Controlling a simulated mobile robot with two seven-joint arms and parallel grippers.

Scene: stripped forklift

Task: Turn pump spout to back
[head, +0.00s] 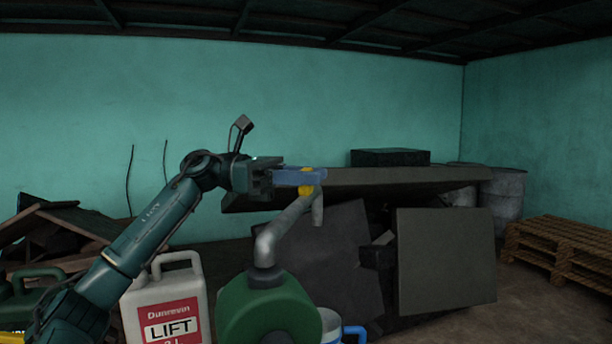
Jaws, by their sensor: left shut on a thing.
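The pump spout (289,222) is a grey bent tube on top of a green container (266,313). It rises from the container's dark cap and slants up to the right, with its short end piece pointing down. My left gripper (307,184) comes in from the left and is shut on the spout near its upper end. A yellow part shows at the blue fingers there. The fingers hide part of the spout's top. My right gripper is not in view.
A white jug labelled LIFT (165,305) stands left of the green container. A blue-handled container (352,333) is close on its right. Dark panels (446,260) lean behind. A wooden pallet (565,252) and grey drums (509,192) stand at the right.

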